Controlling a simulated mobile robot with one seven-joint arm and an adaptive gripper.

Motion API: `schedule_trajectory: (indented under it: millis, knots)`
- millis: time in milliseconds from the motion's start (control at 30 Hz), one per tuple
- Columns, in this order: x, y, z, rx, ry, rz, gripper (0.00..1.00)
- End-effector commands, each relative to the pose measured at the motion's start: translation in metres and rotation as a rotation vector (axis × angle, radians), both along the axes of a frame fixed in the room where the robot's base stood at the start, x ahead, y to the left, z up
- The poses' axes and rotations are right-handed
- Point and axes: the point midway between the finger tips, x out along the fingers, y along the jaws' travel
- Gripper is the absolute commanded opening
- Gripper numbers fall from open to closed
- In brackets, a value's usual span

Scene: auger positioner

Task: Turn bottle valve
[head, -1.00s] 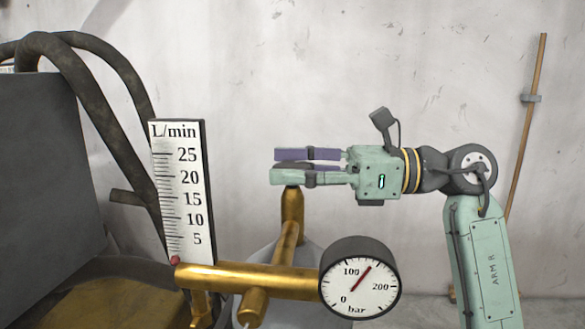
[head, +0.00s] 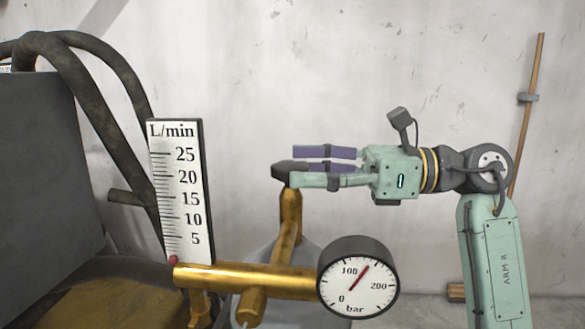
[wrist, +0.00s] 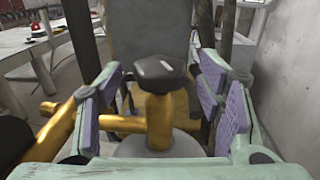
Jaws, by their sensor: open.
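The bottle valve has a dark knob (head: 293,170) on top of an upright brass stem (head: 290,210), above a grey bottle (head: 262,262) that is partly hidden by the brass pipework. My gripper (head: 315,165) is level with the knob and comes from the right, its fingers pointing left. In the wrist view the knob (wrist: 160,72) lies ahead, centred between the spread purple-padded fingers of my gripper (wrist: 160,100). The fingers are open and hold nothing. A gap shows on both sides of the knob there.
A round pressure gauge (head: 357,281) and a brass pipe (head: 245,277) lie below my gripper. The wall space above the knob is clear.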

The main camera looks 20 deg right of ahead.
Motion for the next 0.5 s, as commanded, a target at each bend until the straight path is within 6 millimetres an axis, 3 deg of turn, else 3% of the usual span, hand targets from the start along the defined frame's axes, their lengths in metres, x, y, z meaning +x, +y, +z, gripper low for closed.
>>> schedule_trajectory:
  millis: [300,500]
  knots:
    - [-0.02,-0.065,0.001,0.003,0.001,-0.003,0.61]
    - [-0.027,-0.086,0.0,0.001,0.0,-0.002,0.61]
